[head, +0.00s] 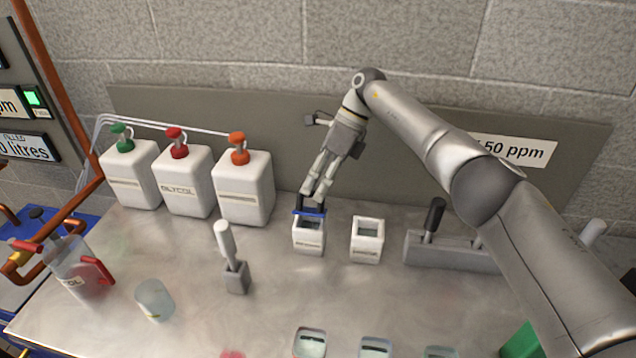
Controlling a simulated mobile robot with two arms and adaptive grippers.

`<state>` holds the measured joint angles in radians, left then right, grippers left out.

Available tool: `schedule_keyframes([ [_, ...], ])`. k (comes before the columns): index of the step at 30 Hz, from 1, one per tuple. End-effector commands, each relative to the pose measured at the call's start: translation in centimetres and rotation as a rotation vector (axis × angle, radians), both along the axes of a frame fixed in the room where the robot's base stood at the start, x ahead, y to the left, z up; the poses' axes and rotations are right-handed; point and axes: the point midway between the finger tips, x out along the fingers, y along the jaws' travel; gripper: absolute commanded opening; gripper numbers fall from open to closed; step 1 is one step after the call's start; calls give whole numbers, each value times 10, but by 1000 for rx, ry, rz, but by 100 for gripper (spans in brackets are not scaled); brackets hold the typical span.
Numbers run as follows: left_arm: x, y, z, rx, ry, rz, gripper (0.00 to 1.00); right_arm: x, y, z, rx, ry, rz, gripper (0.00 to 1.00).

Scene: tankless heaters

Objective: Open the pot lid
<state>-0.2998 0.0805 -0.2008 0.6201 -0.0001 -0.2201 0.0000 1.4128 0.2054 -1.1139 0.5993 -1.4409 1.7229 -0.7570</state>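A small white square pot (308,238) with a dark label stands on the metal bench near the middle. My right gripper (311,208) comes down from above and behind, its dark fingertips at the pot's top rim. A thin blue strip (299,212) shows across the fingertips; I cannot tell if it is part of a lid or of the gripper. The fingers look close together, but whether they hold anything is unclear. A second white pot (367,241) stands just right, with a greyish recessed top. My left gripper is not in view.
White pump bottles (244,188) stand at the back left. A white-handled tool sits in a grey stand (237,277). A clear beaker (155,299) and a jug (78,268) are at left. A grey rack (452,252) is at right. Small containers (310,343) line the front edge.

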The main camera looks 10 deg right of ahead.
Motion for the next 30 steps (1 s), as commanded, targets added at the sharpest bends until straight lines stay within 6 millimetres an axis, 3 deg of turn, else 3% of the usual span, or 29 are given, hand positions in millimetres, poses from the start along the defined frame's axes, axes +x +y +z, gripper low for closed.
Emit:
schedule_keyframes([
  [8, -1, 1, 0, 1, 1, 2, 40, 0, -1, 2, -1, 3, 1, 35],
  [19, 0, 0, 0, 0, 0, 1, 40, 13, -25, 44, -1, 1, -3, 35],
  [30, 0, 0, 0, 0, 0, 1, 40, 17, -34, 59, -2, 2, -1, 35],
])
